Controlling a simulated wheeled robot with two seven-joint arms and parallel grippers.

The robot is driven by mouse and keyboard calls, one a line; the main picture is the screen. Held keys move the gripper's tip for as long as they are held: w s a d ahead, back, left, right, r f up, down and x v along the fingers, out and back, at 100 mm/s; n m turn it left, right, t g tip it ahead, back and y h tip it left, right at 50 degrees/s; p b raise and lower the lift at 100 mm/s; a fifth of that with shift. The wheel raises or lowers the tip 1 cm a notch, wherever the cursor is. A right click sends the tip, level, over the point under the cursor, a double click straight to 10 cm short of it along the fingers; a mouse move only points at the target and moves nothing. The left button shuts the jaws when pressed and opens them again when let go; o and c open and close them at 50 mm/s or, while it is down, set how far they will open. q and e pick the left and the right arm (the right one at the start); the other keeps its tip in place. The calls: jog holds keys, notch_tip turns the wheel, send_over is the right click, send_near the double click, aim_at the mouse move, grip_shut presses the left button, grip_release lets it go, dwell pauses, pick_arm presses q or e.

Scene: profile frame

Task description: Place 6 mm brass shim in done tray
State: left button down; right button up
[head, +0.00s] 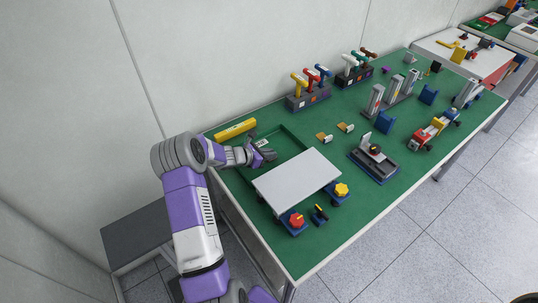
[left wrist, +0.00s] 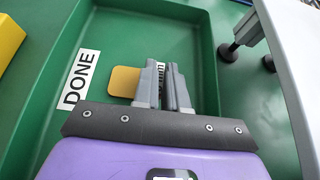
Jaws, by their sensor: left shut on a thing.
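The green done tray (head: 292,131) lies on the near left part of the bench, with a white DONE label on its floor. The tray also fills much of the left wrist view (left wrist: 205,22). My left gripper (head: 270,155) is low inside the tray walls, and its fingers (left wrist: 165,82) are shut on the brass shim (left wrist: 124,82). The shim's flat brass plate sticks out left of the fingers, beside the DONE label (left wrist: 81,78). Whether it touches the tray floor I cannot tell. Its marking is mostly hidden between the fingers. My right gripper is out of view.
A raised white plate (head: 297,181) stands close beside the tray on the near side. A yellow bar (head: 235,129) lies behind the tray. Two similar tagged pieces (head: 324,137) (head: 346,127) lie to its right. Racks of coloured-handled tools (head: 308,97) stand at the back.

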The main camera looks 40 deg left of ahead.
pick_arm(q)
jog(key=shift+f, duration=0.1)
jog(key=c, duration=1.2)
grip_release()
jog(key=shift+r, duration=0.3)
jog(key=p+v, duration=0.1)
jog(key=v, duration=1.1)
jog(key=shift+p, duration=0.3)
